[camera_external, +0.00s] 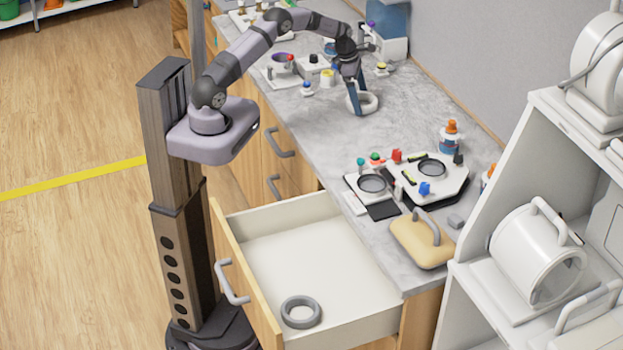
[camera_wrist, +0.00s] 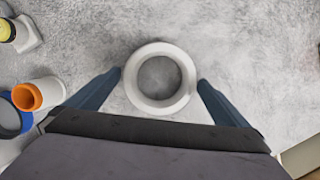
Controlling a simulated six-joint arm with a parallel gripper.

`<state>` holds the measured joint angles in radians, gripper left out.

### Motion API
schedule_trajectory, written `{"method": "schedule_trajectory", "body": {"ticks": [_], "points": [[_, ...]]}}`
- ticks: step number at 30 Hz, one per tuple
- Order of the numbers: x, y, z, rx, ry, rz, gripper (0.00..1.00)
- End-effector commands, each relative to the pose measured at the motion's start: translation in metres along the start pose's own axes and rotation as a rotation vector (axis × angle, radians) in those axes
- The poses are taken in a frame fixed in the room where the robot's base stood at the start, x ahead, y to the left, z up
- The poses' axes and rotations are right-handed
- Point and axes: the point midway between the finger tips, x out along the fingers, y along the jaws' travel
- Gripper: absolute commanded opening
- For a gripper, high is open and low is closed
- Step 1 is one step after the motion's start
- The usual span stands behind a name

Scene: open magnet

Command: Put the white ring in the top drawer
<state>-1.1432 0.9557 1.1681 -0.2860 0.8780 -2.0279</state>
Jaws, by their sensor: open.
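The white ring (camera_external: 369,103) lies flat on the grey countertop, near the wall side. My gripper (camera_external: 355,108) is open and points down at it, with one blue finger in front of the ring in the external view. In the wrist view the ring (camera_wrist: 160,102) sits between the two blue fingertips of my gripper (camera_wrist: 160,84), with a small gap on each side. The top drawer (camera_external: 378,288) is pulled open at the near end of the counter. A grey ring (camera_external: 301,312) lies inside it near the front.
Several small items and a black-and-white device (camera_external: 430,180) stand on the counter between ring and drawer. A tan block with a handle (camera_external: 421,241) sits near the drawer. In the wrist view, an orange-capped bottle (camera_wrist: 38,94) stands left of the fingers. White shelves (camera_external: 468,270) are at right.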

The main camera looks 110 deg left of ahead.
Motion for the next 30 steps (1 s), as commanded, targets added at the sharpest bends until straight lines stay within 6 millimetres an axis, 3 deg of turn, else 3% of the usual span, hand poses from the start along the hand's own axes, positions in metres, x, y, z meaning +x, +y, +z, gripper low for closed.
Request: {"method": "schedule_trajectory", "body": {"ticks": [9, 14, 17, 25, 30], "points": [[0.005, 0.000, 0.000, 0.001, 0.000, 0.001, 1.00], [0.004, 0.000, 0.000, 0.001, 0.000, 0.001, 0.62], [0.004, 0.000, 0.001, 0.001, -0.001, 0.002, 0.55], [0.000, 0.001, 0.002, 0.002, -0.003, 0.004, 0.55], [-0.017, 0.001, 0.007, 0.002, -0.004, 0.005, 0.55]]}}
